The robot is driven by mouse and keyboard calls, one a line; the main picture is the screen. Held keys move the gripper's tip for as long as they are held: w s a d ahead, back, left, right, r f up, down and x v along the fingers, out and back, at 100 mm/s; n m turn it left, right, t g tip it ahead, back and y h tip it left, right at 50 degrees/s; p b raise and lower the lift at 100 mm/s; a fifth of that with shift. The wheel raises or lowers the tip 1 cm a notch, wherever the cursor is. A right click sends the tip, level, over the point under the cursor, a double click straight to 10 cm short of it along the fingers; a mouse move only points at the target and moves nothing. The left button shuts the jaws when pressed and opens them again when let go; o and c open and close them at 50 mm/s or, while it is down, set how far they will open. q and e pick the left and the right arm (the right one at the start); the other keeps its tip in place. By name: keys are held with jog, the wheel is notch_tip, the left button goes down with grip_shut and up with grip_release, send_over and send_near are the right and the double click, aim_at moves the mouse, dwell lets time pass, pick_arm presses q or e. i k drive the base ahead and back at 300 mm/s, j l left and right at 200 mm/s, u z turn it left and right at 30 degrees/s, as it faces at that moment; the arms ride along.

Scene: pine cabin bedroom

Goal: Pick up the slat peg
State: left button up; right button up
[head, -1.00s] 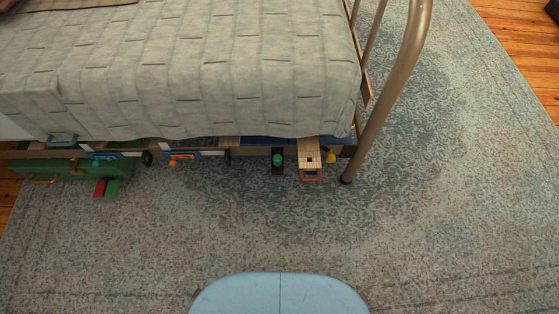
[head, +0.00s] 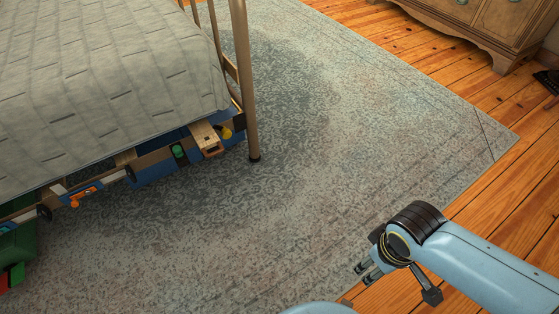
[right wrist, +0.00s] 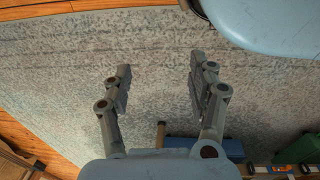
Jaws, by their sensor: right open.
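I cannot tell for sure which piece is the slat peg. Under the bed's edge in the head view are a green round piece (head: 179,151) on a dark holder, a yellow round piece (head: 226,133) near the bed's corner, and a wooden block (head: 205,137) with a dark hole between them. An orange piece (head: 84,197) sits farther left. My right gripper (head: 364,271) is at the lower right, over the rug, well apart from these. It also shows in the right wrist view (right wrist: 160,64), its fingers spread and empty. My left gripper is not in view.
The bed (head: 100,85) overhangs the pieces. Its metal corner post (head: 245,80) stands right of them. A green case (head: 18,243) is at the left edge. The patterned rug (head: 300,170) between gripper and bed is clear. A wooden dresser (head: 480,28) stands at the back right.

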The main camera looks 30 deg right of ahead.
aim_at(176, 149)
jog(key=k, duration=0.25)
jog(key=i+j, duration=0.75)
jog(key=j, duration=0.3)
jog(key=i+j+z, duration=0.1)
jog(key=i+j, duration=0.3)
jog(key=j, duration=0.1)
